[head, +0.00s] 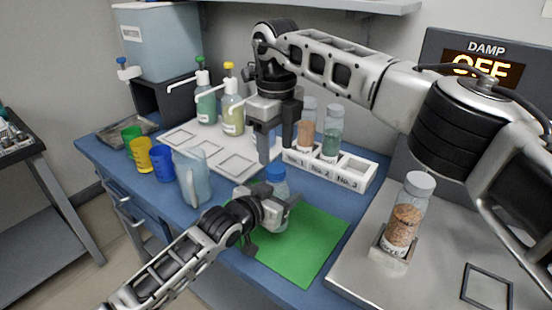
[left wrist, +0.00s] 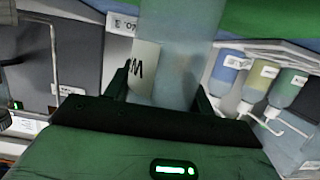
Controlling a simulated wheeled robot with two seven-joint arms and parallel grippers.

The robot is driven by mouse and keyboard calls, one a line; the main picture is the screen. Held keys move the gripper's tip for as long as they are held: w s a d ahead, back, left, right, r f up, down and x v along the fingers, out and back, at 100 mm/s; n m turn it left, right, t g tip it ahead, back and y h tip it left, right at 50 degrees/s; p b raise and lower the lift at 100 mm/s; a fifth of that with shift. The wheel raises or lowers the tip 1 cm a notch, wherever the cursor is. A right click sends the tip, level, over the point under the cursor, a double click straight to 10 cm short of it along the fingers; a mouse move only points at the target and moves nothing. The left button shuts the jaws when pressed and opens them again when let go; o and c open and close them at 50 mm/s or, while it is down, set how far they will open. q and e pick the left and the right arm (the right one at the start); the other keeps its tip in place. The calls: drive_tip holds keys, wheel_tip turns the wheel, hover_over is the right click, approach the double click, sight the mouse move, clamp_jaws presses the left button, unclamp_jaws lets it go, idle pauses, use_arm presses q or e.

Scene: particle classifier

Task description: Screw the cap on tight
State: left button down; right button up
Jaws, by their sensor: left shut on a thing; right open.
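A clear bottle with a blue cap (head: 275,173) stands over the green mat (head: 310,240); the cap sits on top, but how tightly I cannot tell. My left gripper (head: 268,210) is shut around the bottle's body from the left. The left wrist view shows the bottle (left wrist: 180,60) between the fingers, with a white label facing the camera and its top out of frame. My right gripper (head: 276,152) is open and points down just above the cap, its fingers apart and holding nothing.
Behind stands a white rack (head: 345,178) with filled bottles in slots No. 1 and No. 2; No. 3 looks empty. A clear pitcher (head: 193,180) and coloured cups are left. A filled jar (head: 405,215) stands on the metal surface at right. Pump bottles (head: 233,108) stand behind.

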use_arm(q)
drive_tip(key=shift+f, duration=0.1)
use_arm(e)
wheel_tip(320, 180, up, 7)
drive_tip(key=shift+r, duration=0.2)
use_arm(q)
drive_tip(key=shift+c, duration=2.2)
unclamp_jaws()
drive_tip(key=v, duration=1.6)
use_arm(e)
drive_tip(key=shift+r, duration=0.2)
